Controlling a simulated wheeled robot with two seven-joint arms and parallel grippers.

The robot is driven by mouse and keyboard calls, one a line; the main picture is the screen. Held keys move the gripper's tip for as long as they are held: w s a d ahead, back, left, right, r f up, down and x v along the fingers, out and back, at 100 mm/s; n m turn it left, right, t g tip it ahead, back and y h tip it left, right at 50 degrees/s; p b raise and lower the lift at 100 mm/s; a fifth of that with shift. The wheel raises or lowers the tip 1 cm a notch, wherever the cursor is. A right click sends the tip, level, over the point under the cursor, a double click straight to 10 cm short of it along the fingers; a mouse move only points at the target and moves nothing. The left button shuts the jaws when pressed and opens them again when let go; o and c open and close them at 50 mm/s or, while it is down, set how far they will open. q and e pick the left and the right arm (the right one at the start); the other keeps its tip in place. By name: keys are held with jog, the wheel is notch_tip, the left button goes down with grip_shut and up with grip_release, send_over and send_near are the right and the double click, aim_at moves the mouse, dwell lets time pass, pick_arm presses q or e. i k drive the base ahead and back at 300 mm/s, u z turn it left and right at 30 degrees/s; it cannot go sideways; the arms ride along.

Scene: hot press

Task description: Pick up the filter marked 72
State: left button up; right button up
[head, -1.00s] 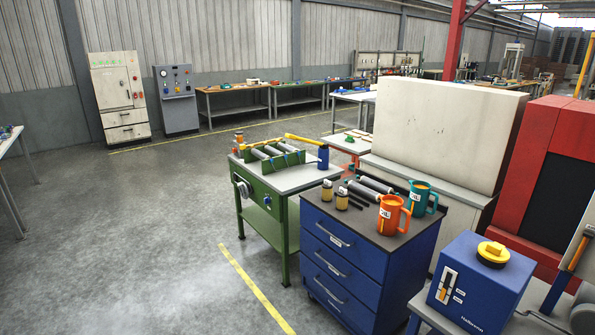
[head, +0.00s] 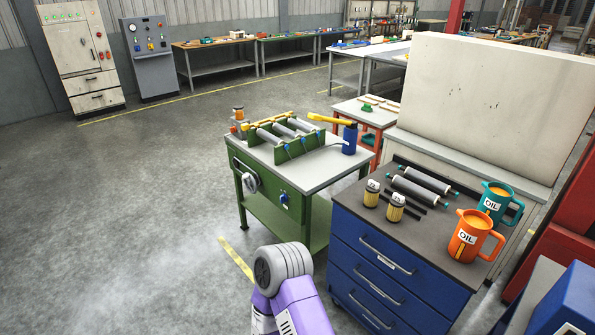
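Two small yellow filters with white marked tops stand upright on the dark top of the blue drawer cabinet. One filter (head: 371,199) is at the left edge of the top, and the other filter (head: 395,212) is just to its right and nearer. The marks on their tops are too small to read, so I cannot tell which is 72. A purple link of one of my arms shows at the bottom middle, in front of the cabinet's left side. Neither gripper shows.
On the blue cabinet (head: 386,262), grey rollers (head: 428,181) and dark rods lie behind the filters. An orange oil jug (head: 470,237) and a teal oil jug (head: 494,203) stand to the right. A green bench (head: 267,187) with a roller machine stands left; open floor lies further left.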

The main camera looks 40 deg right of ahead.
aim_at(373, 188)
jog(key=z, duration=0.2)
jog(key=i, duration=1.8)
jog(key=z, duration=0.85)
